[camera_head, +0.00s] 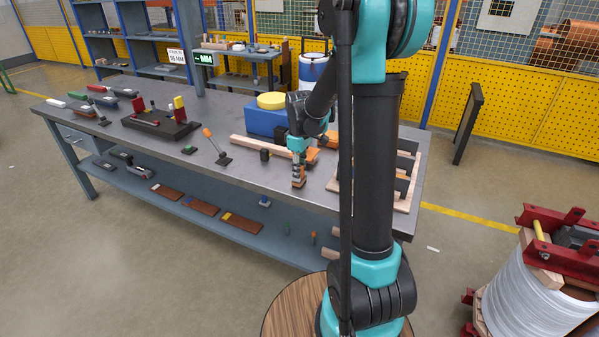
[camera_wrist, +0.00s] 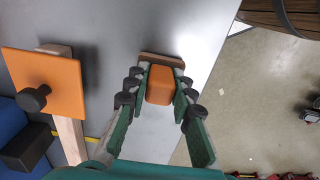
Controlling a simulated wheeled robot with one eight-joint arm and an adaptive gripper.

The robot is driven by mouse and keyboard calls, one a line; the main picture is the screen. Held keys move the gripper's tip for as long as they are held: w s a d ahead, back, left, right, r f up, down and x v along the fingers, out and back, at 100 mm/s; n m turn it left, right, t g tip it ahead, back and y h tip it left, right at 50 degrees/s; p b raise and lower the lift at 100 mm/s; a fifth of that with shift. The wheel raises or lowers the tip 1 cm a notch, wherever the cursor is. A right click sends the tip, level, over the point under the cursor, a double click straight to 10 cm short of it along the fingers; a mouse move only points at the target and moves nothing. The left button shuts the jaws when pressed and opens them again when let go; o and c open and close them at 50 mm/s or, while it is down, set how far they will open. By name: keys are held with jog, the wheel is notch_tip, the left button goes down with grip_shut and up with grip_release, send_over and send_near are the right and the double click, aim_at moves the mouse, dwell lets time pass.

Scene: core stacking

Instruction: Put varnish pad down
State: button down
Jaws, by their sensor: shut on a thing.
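My gripper (camera_head: 298,160) is over the front part of the workbench (camera_head: 240,183). In the wrist view my gripper (camera_wrist: 160,80) has one finger on each side of an orange block (camera_wrist: 160,87) and is shut on it. A brown wooden piece (camera_wrist: 162,60) shows at the block's far end; I take the two together as the varnish pad. In the head view the varnish pad (camera_head: 299,183) is small, below the fingers and close to the bench top. I cannot tell whether it touches the bench.
An orange plate with a black knob (camera_wrist: 45,82) lies on a wooden strip (camera_wrist: 70,137) to the left. A blue box (camera_head: 264,121) stands behind. A wooden rack (camera_head: 405,190) is to the right. The bench edge (camera_wrist: 205,105) is close, with floor beyond.

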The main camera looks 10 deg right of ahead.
jog(key=c, duration=1.3)
grip_release()
jog(key=shift+f, duration=0.1)
notch_tip(320, 180, up, 12)
jog(key=s+d+f+m+t, duration=0.2)
jog(key=s+f+m, duration=0.3)
jog(key=s, duration=0.6)
jog(key=s+d+f+m+t, duration=0.2)
jog(key=s+f+m, duration=0.3)
jog(key=s+f, duration=0.4)
jog(key=shift+s+m, duration=0.4)
jog(key=shift+s, duration=0.6)
jog(key=shift+r, duration=0.1)
